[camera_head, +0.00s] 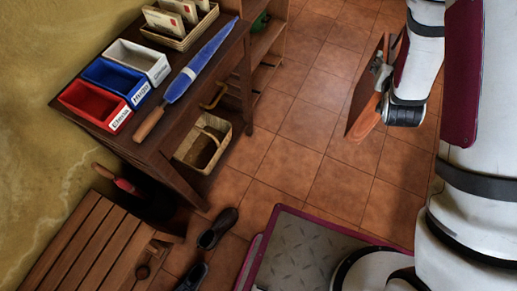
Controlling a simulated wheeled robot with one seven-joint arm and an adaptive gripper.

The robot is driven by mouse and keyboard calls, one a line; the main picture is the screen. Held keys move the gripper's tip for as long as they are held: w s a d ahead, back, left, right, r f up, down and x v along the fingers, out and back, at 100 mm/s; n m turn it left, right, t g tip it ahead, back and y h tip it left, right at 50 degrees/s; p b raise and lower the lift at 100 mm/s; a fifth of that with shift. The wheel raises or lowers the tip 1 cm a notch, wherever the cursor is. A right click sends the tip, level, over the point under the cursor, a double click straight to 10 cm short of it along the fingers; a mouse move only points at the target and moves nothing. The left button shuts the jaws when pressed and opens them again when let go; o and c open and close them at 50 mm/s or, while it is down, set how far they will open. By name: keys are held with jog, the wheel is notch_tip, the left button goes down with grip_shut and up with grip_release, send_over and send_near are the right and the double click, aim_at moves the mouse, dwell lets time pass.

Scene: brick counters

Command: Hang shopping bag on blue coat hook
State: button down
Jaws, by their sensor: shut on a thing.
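My gripper (384,80) is at the upper right, above the tiled floor. It is shut on a flat brown and orange thing that looks like the shopping bag (363,112). The bag hangs at a tilt, seen nearly edge-on, and is clear of the furniture. My arm and gripper hide part of it, so its handles cannot be made out. No blue coat hook shows in this view.
A dark wooden table (150,133) at the left holds red (88,105), blue (117,80) and white (140,60) boxes, a blue umbrella (198,63) and a letter basket (181,27). A slatted bench (90,245) and dark shoes (217,228) are below. The middle floor is clear.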

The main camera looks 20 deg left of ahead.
jog(key=w+a+f+b, duration=0.2)
jog(key=a+f+b, duration=0.6)
jog(key=a+f, duration=0.8)
jog(key=s+a+f+b, duration=0.4)
jog(key=s+a+f, duration=0.15)
jog(key=f, duration=0.35)
jog(key=s+a+f+b, duration=0.5)
jog(key=a+f, duration=0.2)
jog(key=f, duration=0.2)
jog(key=s+f+m+h+b, duration=0.1)
jog(key=s+f+b, duration=0.9)
jog(key=s+f, duration=1.2)
jog(key=shift+d+f+h+b, duration=0.3)
jog(key=shift+f+b, duration=0.1)
jog(key=shift+f, duration=0.35)
jog(key=shift+a, duration=0.15)
